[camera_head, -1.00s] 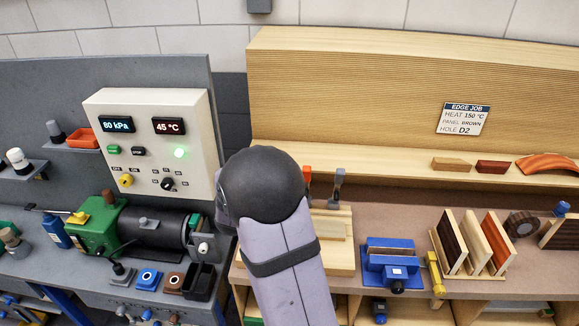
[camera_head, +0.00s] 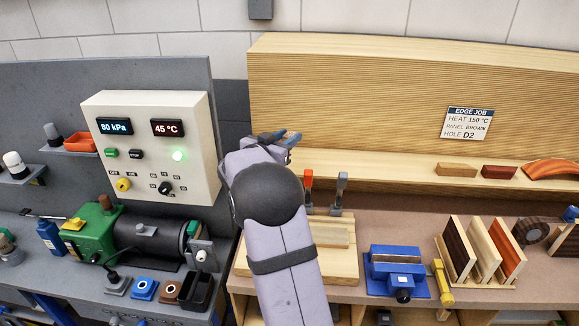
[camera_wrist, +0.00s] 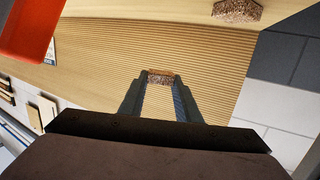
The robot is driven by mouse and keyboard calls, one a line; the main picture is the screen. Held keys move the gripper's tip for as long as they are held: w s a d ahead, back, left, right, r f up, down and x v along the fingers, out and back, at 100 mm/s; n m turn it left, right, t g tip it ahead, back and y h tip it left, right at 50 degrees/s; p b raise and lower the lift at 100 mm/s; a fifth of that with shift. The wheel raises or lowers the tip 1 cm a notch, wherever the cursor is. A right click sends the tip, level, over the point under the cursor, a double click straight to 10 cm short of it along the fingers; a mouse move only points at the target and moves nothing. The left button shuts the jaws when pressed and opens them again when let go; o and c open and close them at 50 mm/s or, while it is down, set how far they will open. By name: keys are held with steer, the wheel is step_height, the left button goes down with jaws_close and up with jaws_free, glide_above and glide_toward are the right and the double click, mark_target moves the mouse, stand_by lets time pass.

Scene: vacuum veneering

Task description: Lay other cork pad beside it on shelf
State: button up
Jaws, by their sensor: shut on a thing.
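My gripper (camera_head: 284,136) is raised in front of the ribbed wooden back wall, near the left end of the shelf (camera_head: 385,166). In the wrist view my gripper (camera_wrist: 161,84) is shut on a small brown cork pad (camera_wrist: 161,75) at its fingertips. The pad is apart from the shelf. The other cork pad (camera_wrist: 237,11) lies on the shelf strip at the top of the wrist view, to the right of the held one. In the head view I cannot make out either pad; my arm covers that part of the shelf.
Two upright clamps, one orange-handled (camera_head: 308,180) and one grey-handled (camera_head: 341,182), stand just below the shelf. A large orange-red shape (camera_wrist: 25,25) is close in the wrist view. Wooden blocks (camera_head: 456,169) lie farther right on the shelf. The control box (camera_head: 150,145) stands left of my arm.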

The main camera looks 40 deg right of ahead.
steer(key=shift+f+p, duration=0.9)
steer(key=shift+f, duration=3.8)
steer(key=shift+f, duration=0.1)
steer(key=shift+f, duration=0.15)
steer(key=o, duration=1)
steer(key=shift+r, duration=0.2)
steer(key=shift+r, duration=0.1)
steer(key=shift+a, duration=0.4)
steer(key=b+v, duration=0.4)
steer(key=v, duration=0.7)
steer(key=shift+s, duration=0.25)
